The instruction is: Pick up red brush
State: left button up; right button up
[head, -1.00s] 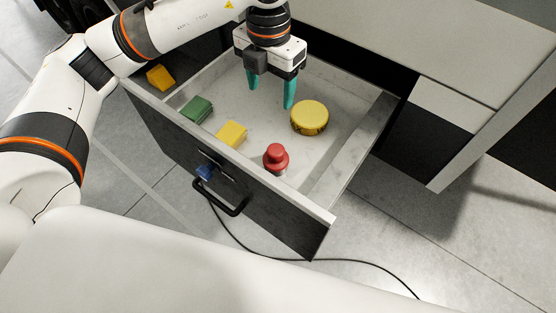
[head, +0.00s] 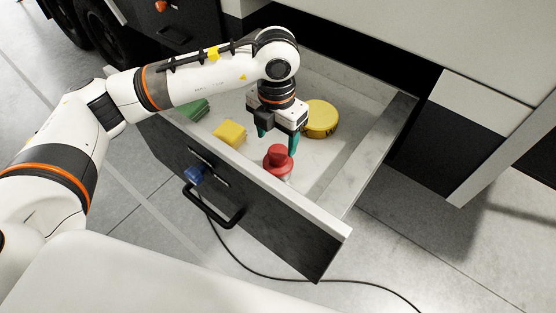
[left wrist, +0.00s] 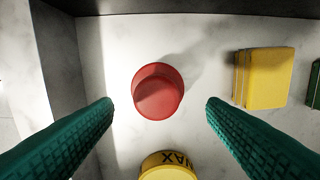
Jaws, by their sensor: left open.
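The red brush (head: 278,160) stands in the open drawer, near its front wall; it is a round red piece with a knob on top. In the left wrist view the red brush (left wrist: 158,91) shows from above, ahead of and between the two fingertips. My left gripper (head: 278,142) has teal fingers and is open and empty, just behind the brush in the head view. In the left wrist view the fingers (left wrist: 160,106) stand wide apart, and neither appears to touch the brush. My right gripper is not in view.
The drawer (head: 318,221) also holds a round yellow wax tin (head: 321,119), a yellow block (head: 230,133) and a green block (head: 194,110). The tin is close to my left gripper. A marble-look divider runs along the drawer's right side. A black cable lies on the floor.

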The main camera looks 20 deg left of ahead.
aim_at(278, 151)
pick_arm(q)
notch_tip(278, 151, down, 5)
jog(key=shift+d+r+p, duration=0.1)
jog(key=shift+d+p, duration=0.05)
jog(key=shift+p, duration=0.85)
jog(key=shift+f, duration=0.5)
jog(key=c, duration=1.1)
notch_tip(278, 151, up, 9)
jog(key=shift+f+b, duration=0.1)
jog(key=shift+b, duration=0.95)
jog(key=shift+r, duration=0.65)
